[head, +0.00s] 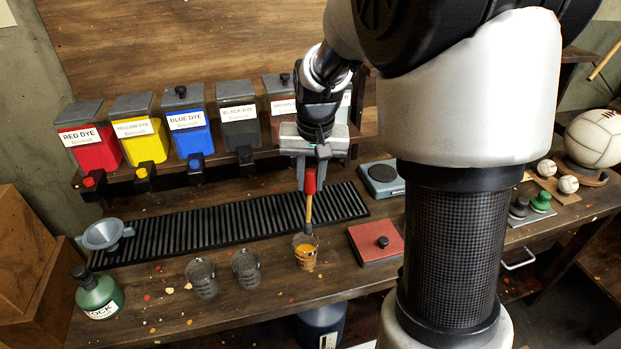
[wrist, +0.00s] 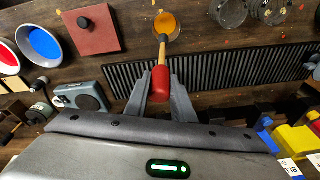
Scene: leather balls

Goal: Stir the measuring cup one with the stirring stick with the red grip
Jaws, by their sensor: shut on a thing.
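My gripper (head: 311,172) is shut on the red grip of the stirring stick (head: 309,207), which hangs nearly upright with its wooden shaft down. In the wrist view the red grip (wrist: 161,80) sits between my fingers. A measuring cup with orange liquid (head: 306,256) stands on the bench just below the stick; it also shows in the wrist view (wrist: 144,20). The stick's lower end is at about the cup's rim; I cannot tell whether it is inside. Two clear cups (head: 201,278) (head: 246,268) stand left of it. I cannot read which cup is number one.
A red lidded square (head: 378,245) lies right of the orange cup. A slatted black mat (head: 220,228) and a row of dye dispensers (head: 190,128) are behind. A funnel (head: 104,235) and green bottle (head: 97,293) stand at left. A small scale (head: 383,178) is at back right.

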